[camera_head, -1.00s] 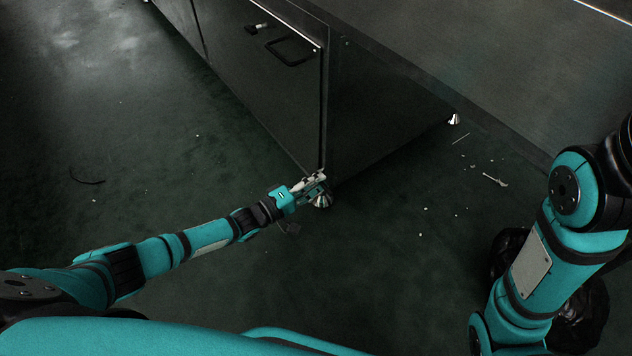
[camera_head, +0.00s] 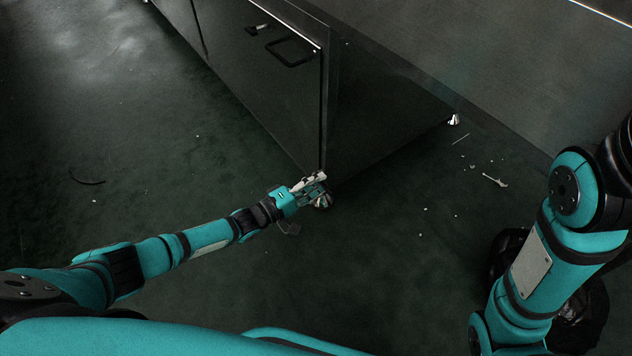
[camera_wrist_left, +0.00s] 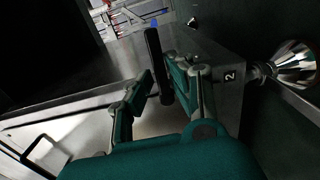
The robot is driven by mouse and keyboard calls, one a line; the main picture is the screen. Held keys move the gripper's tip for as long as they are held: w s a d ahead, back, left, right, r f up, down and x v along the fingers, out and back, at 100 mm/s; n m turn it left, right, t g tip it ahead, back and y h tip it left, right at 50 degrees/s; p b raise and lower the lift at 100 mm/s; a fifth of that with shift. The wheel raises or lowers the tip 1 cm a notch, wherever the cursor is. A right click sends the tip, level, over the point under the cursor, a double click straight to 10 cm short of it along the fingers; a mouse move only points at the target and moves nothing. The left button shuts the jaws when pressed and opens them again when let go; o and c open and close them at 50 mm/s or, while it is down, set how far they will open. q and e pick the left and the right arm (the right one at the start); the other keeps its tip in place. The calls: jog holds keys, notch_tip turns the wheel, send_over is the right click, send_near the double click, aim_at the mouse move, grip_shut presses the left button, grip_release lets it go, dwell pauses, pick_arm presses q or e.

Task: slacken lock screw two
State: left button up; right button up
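My left gripper (camera_head: 322,187) is at the lower front corner of the dark dryer cabinet (camera_head: 375,120), just beside its metal foot (camera_head: 325,202), which it partly covers. In the left wrist view the gripper's two fingers (camera_wrist_left: 160,80) lean towards each other, with a narrow dark upright bar (camera_wrist_left: 153,55) close between them. I cannot tell if the fingers press on this bar. The number 2 label (camera_wrist_left: 230,75) is on the cabinet's edge, and the shiny conical foot (camera_wrist_left: 292,65) is to its right. No separate screw head can be made out. My right gripper is out of view.
The cabinet front has a dark handle (camera_head: 290,51) and a small latch (camera_head: 257,28). Another foot (camera_head: 454,119) stands at the far corner. A wrench-like tool (camera_head: 495,181) and small debris lie on the floor. A dark bag-like heap (camera_head: 590,310) is behind my right arm.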

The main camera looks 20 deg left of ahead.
pick_arm(q)
jog(key=shift+o, duration=1.1)
jog(key=shift+a, duration=0.1)
jog(key=v, duration=1.2)
